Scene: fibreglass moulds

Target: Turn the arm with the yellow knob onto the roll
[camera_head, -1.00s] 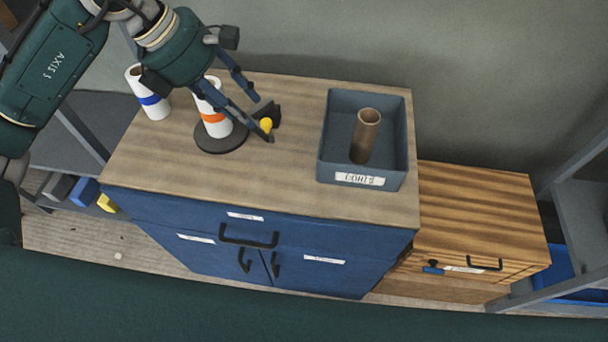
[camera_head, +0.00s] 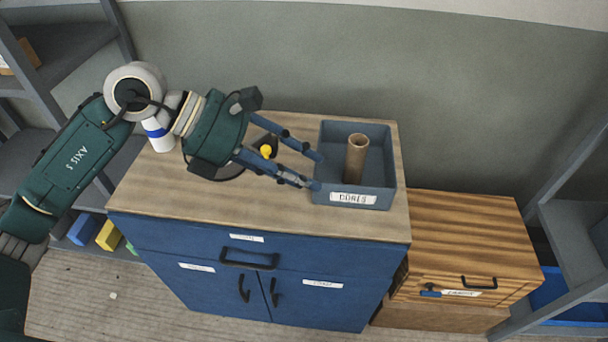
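The yellow knob (camera_head: 266,151) sits on a dark arm on the wooden cabinet top (camera_head: 150,193). It shows through the gap between the fingers of my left gripper (camera_head: 319,171). That gripper is open, its fingers pointing right, with the tips in front of or against the left wall of the grey bin. Nothing shows held between them. My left wrist hides the roll with the orange band and most of its dark round base. A white roll with a blue band (camera_head: 158,136) stands partly hidden behind my wrist. My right gripper is out of view.
The grey bin (camera_head: 353,199), labelled CORES, holds an upright brown cardboard tube (camera_head: 356,158). The blue cabinet (camera_head: 250,285) stands below, with a lower striped wooden chest (camera_head: 465,235) to the right. Shelving flanks both sides. The front strip of the cabinet top is clear.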

